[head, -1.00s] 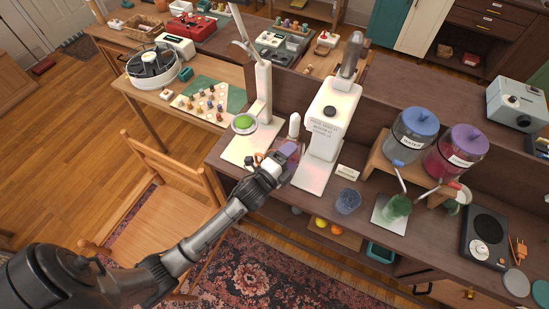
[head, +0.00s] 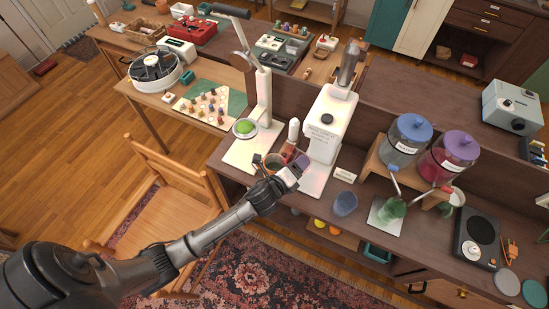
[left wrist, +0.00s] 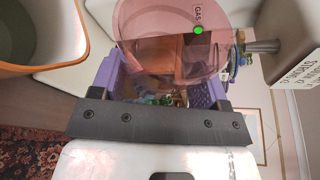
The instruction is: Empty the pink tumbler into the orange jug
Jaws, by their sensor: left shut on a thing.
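My left gripper (head: 296,168) is over the dark counter, in front of the white upright machine. Its purple fingers are shut on the clear pink tumbler (left wrist: 170,30), which fills the upper middle of the left wrist view. In the head view the tumbler (head: 288,153) is mostly hidden behind the gripper. I cannot tell its tilt or contents. The orange jug (left wrist: 72,70) shows its orange rim and grey-green inside at the left of the wrist view, apart from the tumbler. In the head view the jug (head: 273,160) is just left of the gripper, partly hidden. My right gripper is not in view.
A blue tumbler (head: 345,204), a green vessel (head: 392,209) and two lidded jars stand to the right. A wooden chair (head: 165,200) is in front.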

